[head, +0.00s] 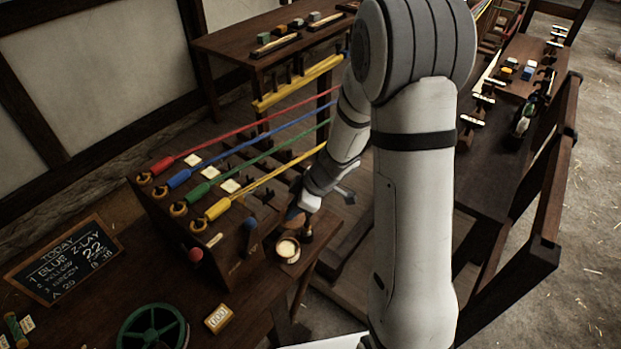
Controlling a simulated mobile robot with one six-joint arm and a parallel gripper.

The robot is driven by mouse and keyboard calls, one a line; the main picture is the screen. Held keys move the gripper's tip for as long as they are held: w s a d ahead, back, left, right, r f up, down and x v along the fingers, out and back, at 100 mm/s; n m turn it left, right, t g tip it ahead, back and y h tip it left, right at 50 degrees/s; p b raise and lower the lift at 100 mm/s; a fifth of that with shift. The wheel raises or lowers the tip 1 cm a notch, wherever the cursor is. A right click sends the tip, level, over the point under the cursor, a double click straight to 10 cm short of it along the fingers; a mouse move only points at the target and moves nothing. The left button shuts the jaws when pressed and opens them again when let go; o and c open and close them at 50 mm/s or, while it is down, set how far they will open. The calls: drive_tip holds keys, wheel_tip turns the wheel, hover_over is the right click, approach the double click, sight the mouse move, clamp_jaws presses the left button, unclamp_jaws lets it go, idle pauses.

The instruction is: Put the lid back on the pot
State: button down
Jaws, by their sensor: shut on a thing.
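The pot (288,250) is a small round brown vessel at the right front edge of the bench. Its top is uncovered and shows a pale cream content. My gripper (297,213) is just behind and above the pot, pointing down, and is shut on a small brown piece (306,233) that looks like the lid. This piece is close to the right rear of the pot's rim; I cannot tell whether it touches it. The fingertips are small and partly hidden against the dark wood.
A wooden box with red, blue, green and yellow strands (208,188) stands left of my gripper. A red knob (195,254), a green wheel (152,327), a counter (218,318) and a chalkboard (63,262) are on the bench. A dark railing (545,250) stands at right.

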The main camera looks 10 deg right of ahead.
sight(286, 226)
drive_tip(key=s+a+f+n, duration=0.1)
drive_tip(key=s+a+f+n+g+b, duration=0.1)
drive_tip(key=f, duration=0.1)
drive_tip(key=shift+s+f, duration=0.1)
drive_tip(key=shift+s, duration=0.1)
wheel_tip(286, 226, down, 4)
drive_tip(key=b, duration=0.5)
drive_tip(key=shift+b, duration=0.4)
drive_tip(key=shift+f+b, duration=0.3)
drive_tip(key=shift+f, duration=0.75)
drive_tip(key=shift+p, duration=1.1)
drive_tip(key=shift+f+p, duration=0.2)
drive_tip(key=shift+p, duration=0.55)
idle(1.4)
drive_tip(key=c, duration=1.2)
unclamp_jaws()
drive_tip(key=shift+o, duration=0.6)
